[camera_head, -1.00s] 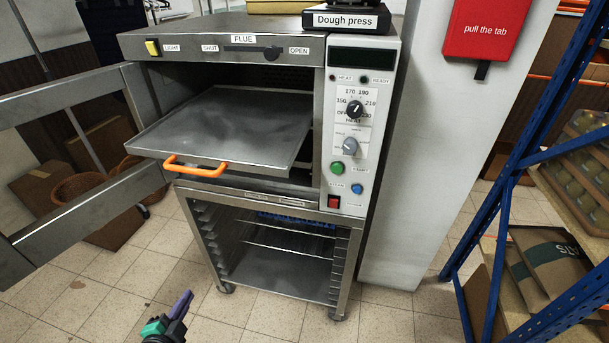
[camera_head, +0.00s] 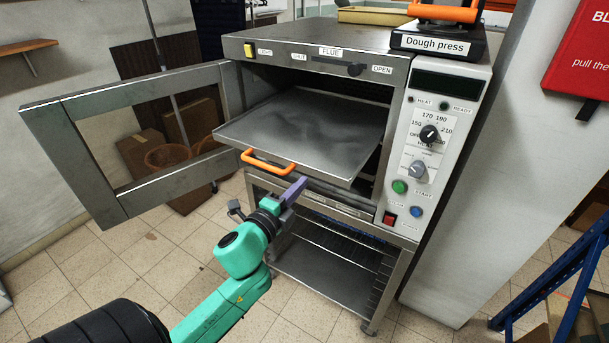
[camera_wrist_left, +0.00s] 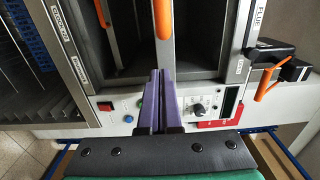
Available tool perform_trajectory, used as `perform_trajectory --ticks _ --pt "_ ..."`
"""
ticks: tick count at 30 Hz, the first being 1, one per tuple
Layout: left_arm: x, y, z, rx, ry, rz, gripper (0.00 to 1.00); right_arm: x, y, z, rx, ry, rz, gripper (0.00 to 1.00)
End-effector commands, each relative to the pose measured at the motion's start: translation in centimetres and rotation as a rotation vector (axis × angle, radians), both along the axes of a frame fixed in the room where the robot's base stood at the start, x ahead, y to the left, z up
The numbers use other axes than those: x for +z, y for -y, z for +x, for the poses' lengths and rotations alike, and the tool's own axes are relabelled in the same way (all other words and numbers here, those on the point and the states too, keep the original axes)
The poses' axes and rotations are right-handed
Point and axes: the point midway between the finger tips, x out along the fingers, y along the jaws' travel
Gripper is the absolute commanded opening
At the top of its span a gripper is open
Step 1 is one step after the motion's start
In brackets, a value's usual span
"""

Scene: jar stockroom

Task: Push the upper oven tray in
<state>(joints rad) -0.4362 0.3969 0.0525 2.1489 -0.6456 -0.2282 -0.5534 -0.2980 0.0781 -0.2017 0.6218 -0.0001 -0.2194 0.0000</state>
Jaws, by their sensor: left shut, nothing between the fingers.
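The upper oven tray (camera_head: 310,130) is a flat grey metal sheet sticking out of the open oven. Its orange handle (camera_head: 267,163) is at the front edge. My left gripper (camera_head: 296,187), with purple fingers, is shut and empty, just below and right of the handle in the head view; I cannot tell whether it touches the tray. In the sideways left wrist view, the fingers (camera_wrist_left: 159,75) point at the oven, near the tray's orange handle (camera_wrist_left: 163,16). A second orange handle (camera_wrist_left: 100,12) lies on the lower side there. My right gripper is not in view.
The oven door (camera_head: 100,190) stands open at the left. The control panel (camera_head: 435,140) is right of the opening. A rack (camera_head: 330,260) is below. The dough press (camera_head: 440,40) is on top. A blue shelf frame (camera_head: 550,280) stands at the right; floor is free at front left.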

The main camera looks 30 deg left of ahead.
Motion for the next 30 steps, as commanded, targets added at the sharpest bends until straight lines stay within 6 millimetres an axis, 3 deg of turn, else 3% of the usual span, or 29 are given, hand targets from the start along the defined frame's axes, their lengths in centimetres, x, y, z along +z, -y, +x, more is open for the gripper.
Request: perform_trajectory --ticks 6,20,26,30 --pt "0.1 0.0 2.1 0.0 0.0 0.0 0.0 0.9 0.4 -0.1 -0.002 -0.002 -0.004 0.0" --pt "-0.1 0.0 2.7 -0.001 0.001 0.0 0.0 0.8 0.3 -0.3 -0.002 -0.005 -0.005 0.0" --pt "0.1 -0.1 5.6 -0.001 0.005 0.002 0.0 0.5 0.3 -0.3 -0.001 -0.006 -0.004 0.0" --pt "0.0 -0.3 9.2 0.001 0.006 0.003 0.0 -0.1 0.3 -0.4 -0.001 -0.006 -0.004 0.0"
